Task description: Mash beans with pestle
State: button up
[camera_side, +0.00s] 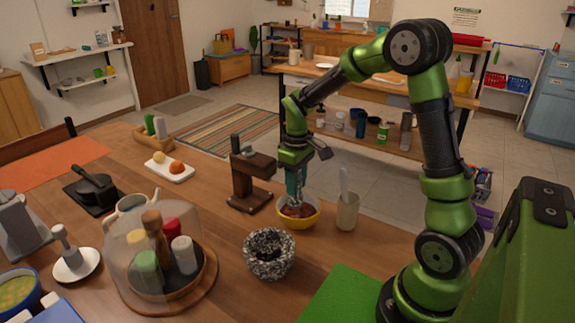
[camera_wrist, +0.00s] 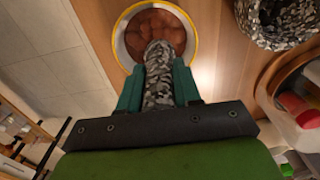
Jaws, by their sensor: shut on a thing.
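My gripper (camera_side: 296,180) points down over the yellow bowl (camera_side: 285,223) and is shut on a speckled grey pestle (camera_wrist: 158,80). In the wrist view the pestle sits between the teal fingers (camera_wrist: 158,88), with its far end over or in the bowl (camera_wrist: 116,42). Reddish-brown beans (camera_side: 298,210) fill the bowl; they also show in the wrist view (camera_wrist: 150,24). I cannot tell how deep the pestle's tip reaches into them. A black-and-white speckled mortar (camera_side: 269,262) stands apart from the bowl, nearer the side camera; it shows top right in the wrist view (camera_wrist: 275,25).
A cream cup with a utensil (camera_side: 346,212) stands close right of the bowl. A dark wooden stand (camera_side: 250,182) is just left of it. A clear dome (camera_side: 150,250) covers several spice dispensers on a round wooden tray. Open table lies between the dome and the mortar.

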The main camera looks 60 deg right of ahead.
aim_at(299, 191)
jog(key=shift+s+a, duration=0.4)
jog(key=shift+s, duration=0.3)
jog(key=shift+f, duration=2.25)
jog(key=shift+r, duration=0.1)
jog(key=shift+r, duration=2.2)
jog(key=shift+d, duration=0.15)
